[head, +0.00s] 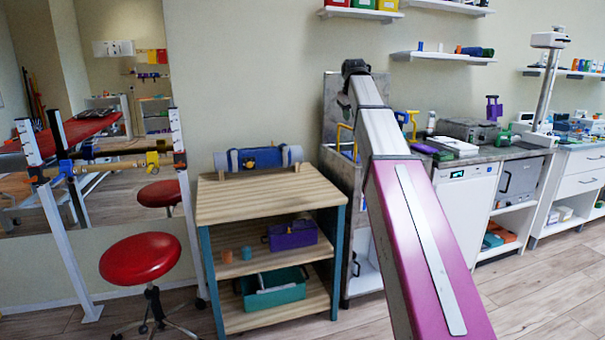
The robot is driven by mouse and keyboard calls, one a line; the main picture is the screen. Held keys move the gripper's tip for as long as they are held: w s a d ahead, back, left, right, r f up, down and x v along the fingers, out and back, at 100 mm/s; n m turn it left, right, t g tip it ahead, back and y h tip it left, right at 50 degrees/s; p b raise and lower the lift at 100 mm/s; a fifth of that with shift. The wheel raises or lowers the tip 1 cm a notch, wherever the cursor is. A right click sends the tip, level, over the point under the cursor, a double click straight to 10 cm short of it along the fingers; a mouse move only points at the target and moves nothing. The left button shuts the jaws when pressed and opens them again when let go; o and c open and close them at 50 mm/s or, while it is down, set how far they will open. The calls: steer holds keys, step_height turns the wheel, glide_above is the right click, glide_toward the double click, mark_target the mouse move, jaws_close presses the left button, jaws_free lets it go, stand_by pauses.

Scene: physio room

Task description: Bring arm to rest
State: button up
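My arm, with a pink link and a grey link, reaches from the lower right up and away to the middle of the head view. It ends in a dark joint in front of the wall. I cannot make out my gripper or its fingers there. I see nothing held. The arm hides part of the grey counter (480,153) and the floor behind it.
A wooden shelf table (262,197) with a rolled blue mat (262,157) stands left of my arm. A red stool (140,258) and a bar frame stand farther left. White cabinets (466,198) and wall shelves line the right. Floor (535,300) is clear at lower right.

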steer(key=s+f+m+g, duration=0.1)
steer(key=s+f, duration=0.2)
steer(key=f, duration=0.8)
steer(key=s+f+g, duration=0.1)
steer(key=s+f, duration=0.3)
steer(key=f, duration=0.7)
steer(key=s+f+m, duration=0.1)
steer(key=s+f, duration=0.2)
steer(key=f, duration=0.8)
steer(key=s+f+m+g, duration=0.2)
steer(key=s+f+g, duration=0.1)
steer(key=s+f, duration=1.9)
steer(key=shift+s+d+f+y, duration=0.35)
steer(key=shift+d+f, duration=0.1)
steer(key=shift+f, duration=0.3)
